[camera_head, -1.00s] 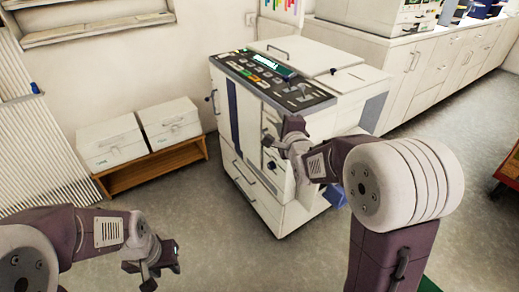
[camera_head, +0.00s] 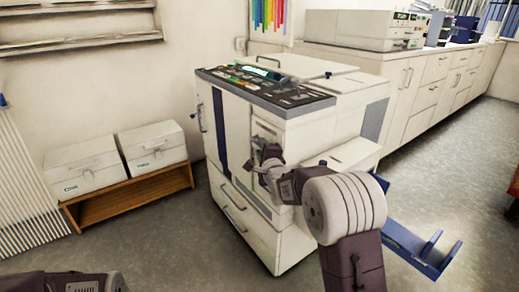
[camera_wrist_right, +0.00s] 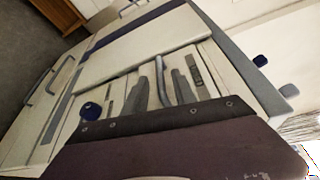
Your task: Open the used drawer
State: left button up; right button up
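A white copier-like machine (camera_head: 295,112) stands ahead with drawers and handles on its front. I cannot read which drawer is the used one. My right gripper (camera_head: 262,160) is at the recessed upper front of the machine, beside a small front panel (camera_head: 265,130). In the right wrist view my right gripper (camera_wrist_right: 160,95) has its two fingers apart, with a grey handle bar (camera_wrist_right: 165,75) at or between them. I cannot tell whether they touch it. A lower drawer (camera_head: 238,215) is closed. Only my left arm shows at the bottom left; its gripper is out of view.
Two white labelled boxes (camera_head: 84,165) and (camera_head: 152,146) sit on a low wooden shelf (camera_head: 130,195) to the left. A blue tray (camera_head: 418,247) juts out low at the machine's right side. White cabinets (camera_head: 430,90) line the back right. Floor in front is clear.

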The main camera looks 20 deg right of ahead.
jog(key=shift+w+f, duration=0.1)
jog(key=shift+w, duration=1.3)
grip_shut()
dwell(0.4)
